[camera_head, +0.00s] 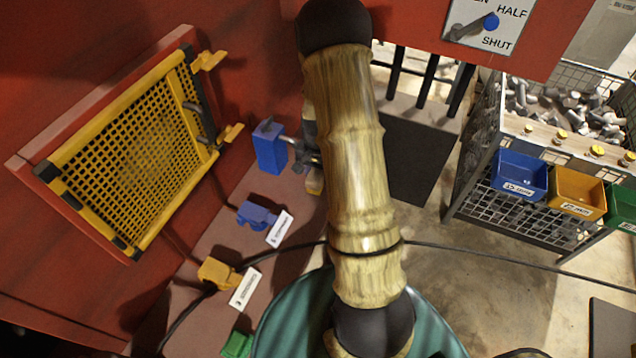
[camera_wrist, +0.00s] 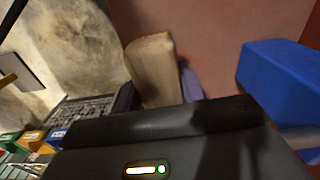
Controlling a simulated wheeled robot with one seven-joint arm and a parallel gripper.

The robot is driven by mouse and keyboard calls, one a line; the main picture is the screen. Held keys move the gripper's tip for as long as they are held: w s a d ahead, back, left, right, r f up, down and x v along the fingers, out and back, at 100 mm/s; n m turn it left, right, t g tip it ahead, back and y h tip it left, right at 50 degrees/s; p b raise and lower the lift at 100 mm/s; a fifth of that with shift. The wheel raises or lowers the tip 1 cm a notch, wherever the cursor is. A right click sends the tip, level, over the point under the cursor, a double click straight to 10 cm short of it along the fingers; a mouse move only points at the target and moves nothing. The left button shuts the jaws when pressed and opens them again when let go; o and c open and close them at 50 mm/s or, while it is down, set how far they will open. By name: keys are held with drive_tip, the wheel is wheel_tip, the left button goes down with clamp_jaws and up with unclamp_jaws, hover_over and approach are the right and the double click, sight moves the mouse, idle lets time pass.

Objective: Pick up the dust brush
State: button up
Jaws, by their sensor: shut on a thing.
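In the wrist view, a pale wooden-looking piece, which I take to be the dust brush (camera_wrist: 153,72), sticks out past the dark body of my gripper (camera_wrist: 160,122). My gripper is shut on it. The fingertips and the rest of the brush are hidden behind the gripper body. In the head view, my arm covers most of the gripper. A small tan bit that may be the brush (camera_head: 314,184) shows at the arm's left edge, beside the blue block.
A blue block (camera_head: 270,147) on a metal rod is close left of my gripper. Blue (camera_head: 256,215) and yellow (camera_head: 219,273) plugs with tags lie on the ledge. A yellow mesh guard (camera_head: 135,150) hangs left. Coloured bins (camera_head: 519,175) are on a rack at right. A black cable crosses my arm.

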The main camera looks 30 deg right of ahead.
wheel_tip(320, 180, up, 5)
idle(0.6)
drive_tip(key=o, duration=0.4)
drive_tip(key=shift+c, duration=1.2)
